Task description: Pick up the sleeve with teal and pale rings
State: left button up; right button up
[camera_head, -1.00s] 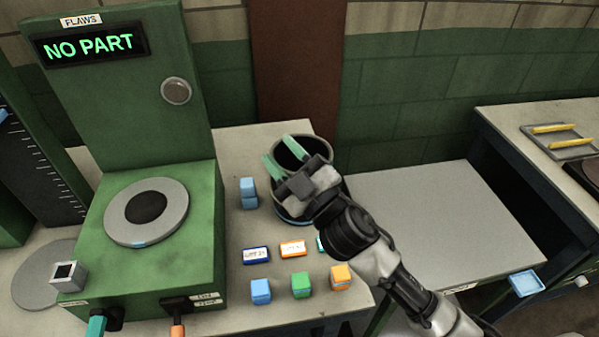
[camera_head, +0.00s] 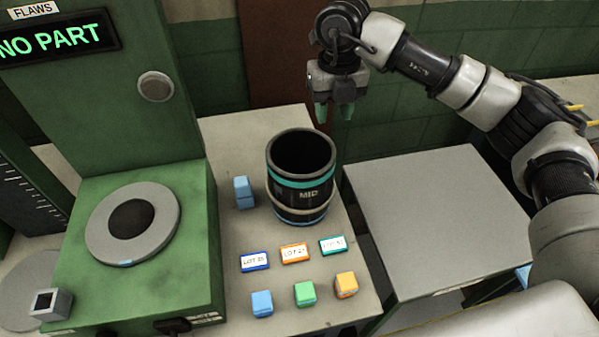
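The black sleeve (camera_head: 300,184) stands upright on the pale bench (camera_head: 225,140), open at the top. It has a teal ring near its top, a pale ring low down and the word MID on its side. A thin blue band shows at its foot. My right gripper (camera_head: 334,112) hangs above and beyond the sleeve, a little to its right, with its green fingers pointing down. The fingers are apart with nothing between them, and they do not touch the sleeve. My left gripper is not in view.
A green machine with a grey ring plate (camera_head: 97,236) and a NO PART display (camera_head: 52,42) stands left. A blue block (camera_head: 244,192), lot tags (camera_head: 295,254) and coloured blocks (camera_head: 305,293) lie near the sleeve. A bare grey table (camera_head: 430,215) is at right.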

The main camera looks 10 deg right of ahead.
aim_at(332, 144)
jog(key=shift+d+f, duration=0.2)
jog(key=shift+f, duration=0.2)
notch_tip(332, 144, down, 4)
jog(key=shift+f+p, duration=0.15)
jog(key=shift+p, duration=0.6)
jog(key=shift+f+p, duration=0.25)
jog(key=shift+p, duration=0.05)
notch_tip(332, 144, down, 4)
jog(key=shift+d+f+p, duration=0.15)
jog(key=shift+f+p, duration=0.05)
jog(key=shift+p, duration=0.95)
jog(key=shift+f, duration=0.25)
grip_shut()
jog(key=shift+r, duration=0.2)
